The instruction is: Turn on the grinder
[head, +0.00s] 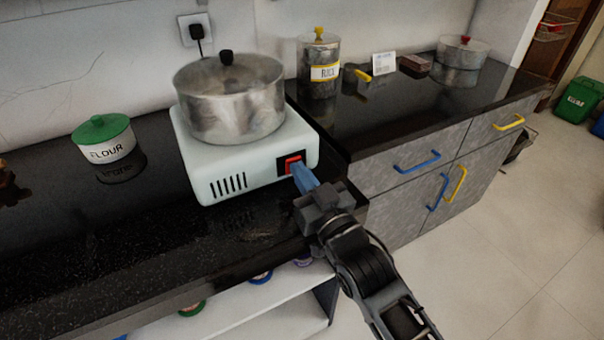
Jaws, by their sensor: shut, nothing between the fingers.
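The grinder appears as a white box-shaped base (198,165) on the black counter, with vent slots and a red switch (293,163) on its front. A large metal pot (229,105) with a lid and black knob sits on top of the base. A plug (197,32) is in the wall outlet behind. My gripper (296,171) is shut, with its blue fingertips at the lower part of the red switch. The fingertips look to be touching or very near it; I cannot tell which. Whether the switch is on or off is not clear.
A white flour pot (106,150) with a green lid stands left of the base. A rice jar (318,75), a white card (384,63) and a metal pot (461,62) stand along the back right. The counter (220,232) in front is clear.

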